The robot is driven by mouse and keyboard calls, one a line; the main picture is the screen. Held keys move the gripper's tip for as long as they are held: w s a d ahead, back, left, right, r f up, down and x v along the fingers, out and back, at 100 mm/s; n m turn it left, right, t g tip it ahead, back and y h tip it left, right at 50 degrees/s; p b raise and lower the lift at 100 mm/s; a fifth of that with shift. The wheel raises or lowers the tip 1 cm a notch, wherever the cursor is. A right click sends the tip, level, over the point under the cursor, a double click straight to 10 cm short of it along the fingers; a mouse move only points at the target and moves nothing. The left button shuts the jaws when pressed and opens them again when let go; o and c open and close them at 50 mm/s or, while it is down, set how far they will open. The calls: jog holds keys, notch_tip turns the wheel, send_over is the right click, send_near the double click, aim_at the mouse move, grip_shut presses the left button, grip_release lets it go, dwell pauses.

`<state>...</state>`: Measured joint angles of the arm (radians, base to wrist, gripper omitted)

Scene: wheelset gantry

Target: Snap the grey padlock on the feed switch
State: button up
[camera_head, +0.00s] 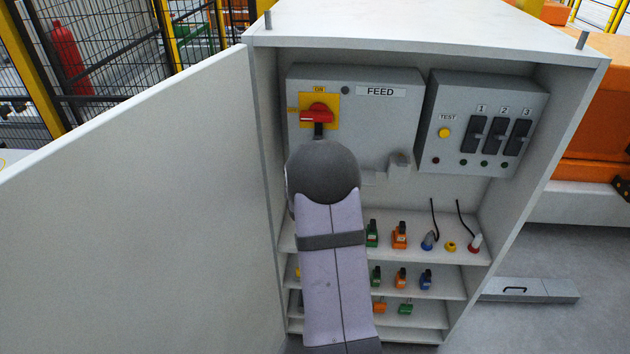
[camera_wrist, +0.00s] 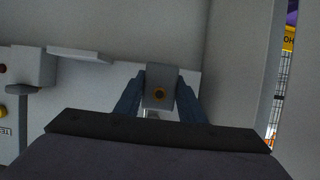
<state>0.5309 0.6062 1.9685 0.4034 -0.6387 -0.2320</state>
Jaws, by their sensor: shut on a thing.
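The feed switch (camera_head: 317,115) has a red handle on a yellow plate, on the grey box labelled FEED (camera_head: 360,115). Its handle lies about level, across the plate, with ON printed above. A dark piece shows just under the handle; I cannot tell what it is. In the head view my arm hides the gripper and padlock below the switch.
A grey block (camera_head: 399,162) juts out right of my arm. A panel (camera_head: 470,150) with TEST button and black switches is at right. Shelves (camera_head: 460,257) below hold several coloured padlocks and plugs. The open cabinet door (camera_head: 140,210) fills the left; the cabinet side wall stands close.

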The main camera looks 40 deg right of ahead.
jog(key=shift+w+d, duration=0.5)
jog(key=shift+w+d, duration=1.1)
dwell(2.5)
jog(key=shift+s+a+b, duration=0.15)
jog(key=shift+b, duration=0.15)
jog(key=shift+s+a, duration=0.75)
jog(key=shift+w+d+b, duration=0.3)
jog(key=shift+w+d, duration=0.3)
dwell(2.2)
